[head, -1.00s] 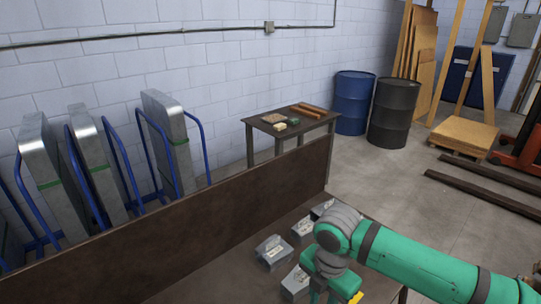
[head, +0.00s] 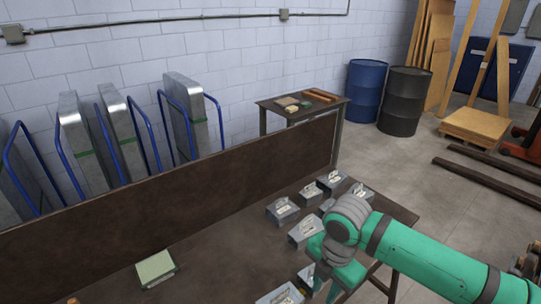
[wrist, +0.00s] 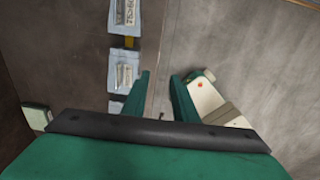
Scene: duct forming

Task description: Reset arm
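My gripper (wrist: 160,92) shows in the wrist view with its two green fingers apart and nothing between them. In the head view my gripper (head: 328,276) is at the lower right, pointing down over the dark workbench (head: 215,262), and its fingertips are hard to make out. My green arm reaches in from the lower right corner. Grey metal boxes with labels stand on the bench near the gripper, one at the back left (head: 282,211) and one closer (head: 305,231). In the wrist view a labelled box (wrist: 123,70) lies left of the fingers.
A pale green pad (head: 156,268) lies at the bench's front left. A dark upright board (head: 180,210) runs along the bench's back. A small table (head: 270,101), a blue drum (head: 364,90) and a black drum (head: 404,102) stand behind. The bench between pad and boxes is clear.

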